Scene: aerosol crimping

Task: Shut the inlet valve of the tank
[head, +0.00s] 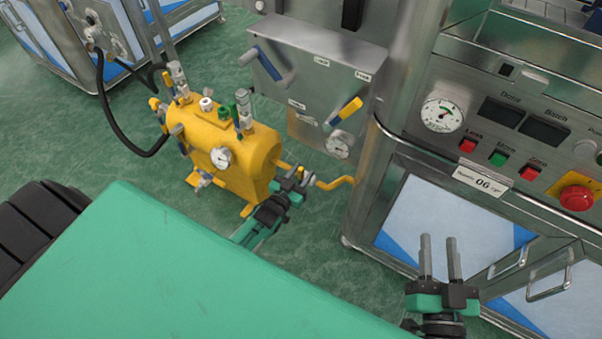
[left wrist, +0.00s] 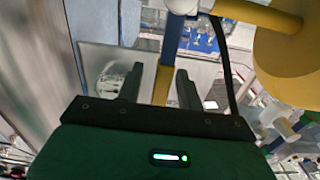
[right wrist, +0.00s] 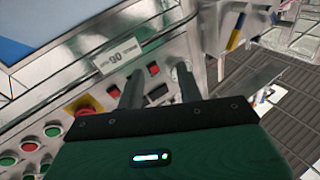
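The yellow tank (head: 228,158) lies on its feet on the floor, with several fittings on top and a round gauge (head: 221,157) on its side. A green-topped fitting (head: 243,103) stands on top. I cannot tell which fitting is the inlet valve. My left gripper (head: 293,178) is open near the tank's right end, beside a yellow pipe (head: 337,183). In the left wrist view, a blue and yellow bar (left wrist: 171,40) shows between the open fingers; I cannot tell whether it touches them. My right gripper (head: 439,252) is open and empty before the control cabinet.
The cabinet (head: 465,140) at right has buttons and a red emergency knob (head: 576,198). A black hose (head: 115,130) loops left of the tank. Green floor (head: 60,140) is free at left.

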